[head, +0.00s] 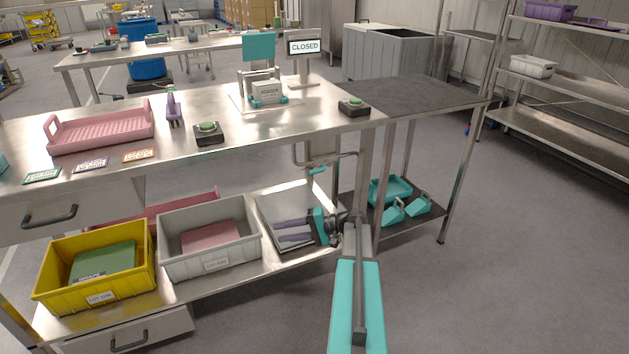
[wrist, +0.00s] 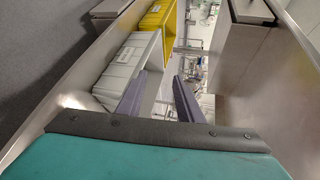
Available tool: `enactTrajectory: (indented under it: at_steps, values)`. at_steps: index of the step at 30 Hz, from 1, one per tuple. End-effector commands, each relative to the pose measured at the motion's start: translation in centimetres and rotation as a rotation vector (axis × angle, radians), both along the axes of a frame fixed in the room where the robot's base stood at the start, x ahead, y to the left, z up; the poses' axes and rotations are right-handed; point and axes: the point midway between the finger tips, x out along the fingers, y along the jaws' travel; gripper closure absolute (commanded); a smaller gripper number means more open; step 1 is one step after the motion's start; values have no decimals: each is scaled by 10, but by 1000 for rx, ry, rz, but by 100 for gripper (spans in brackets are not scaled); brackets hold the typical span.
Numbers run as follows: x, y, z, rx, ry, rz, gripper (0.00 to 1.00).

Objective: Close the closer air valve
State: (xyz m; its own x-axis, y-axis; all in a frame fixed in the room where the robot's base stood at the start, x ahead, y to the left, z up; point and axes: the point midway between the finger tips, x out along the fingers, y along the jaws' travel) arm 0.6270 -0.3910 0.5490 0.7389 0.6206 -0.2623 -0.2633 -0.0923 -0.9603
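I cannot pick out an air valve with certainty. A bent metal bar or pipe (head: 322,161) with a small teal piece (head: 317,171) hangs under the worktop's right end; it is too small to tell what it is. My gripper (head: 279,231) is at lower-shelf height, below that piece, over the grey flat tray or plate. Its purple fingers point left in the head view. In the wrist view the gripper (wrist: 160,92) shows its two fingers apart with nothing between them. No valve is clear in the wrist view.
On the lower shelf stand a grey bin (head: 171,248) and a yellow bin (head: 57,289). The steel worktop (head: 240,150) above carries a pink tray (head: 60,142), black button boxes (head: 209,139) and a "CLOSED" sign (head: 304,46). Floor to the right is clear.

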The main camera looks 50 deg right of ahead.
Motion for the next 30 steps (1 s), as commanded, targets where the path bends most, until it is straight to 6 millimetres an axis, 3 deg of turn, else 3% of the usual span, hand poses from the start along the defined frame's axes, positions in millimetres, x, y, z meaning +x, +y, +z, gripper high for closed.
enactTrajectory:
  at_steps: [1,9,15,21,30]
  values:
    - [-4,-28,6,4,-43,-31,67]
    - [-50,-144,79,21,-283,-176,67]
    - [-90,-201,122,14,-416,-245,67]
    - [-107,-219,141,7,-469,-268,67]
    - [-108,-219,143,8,-471,-269,67]
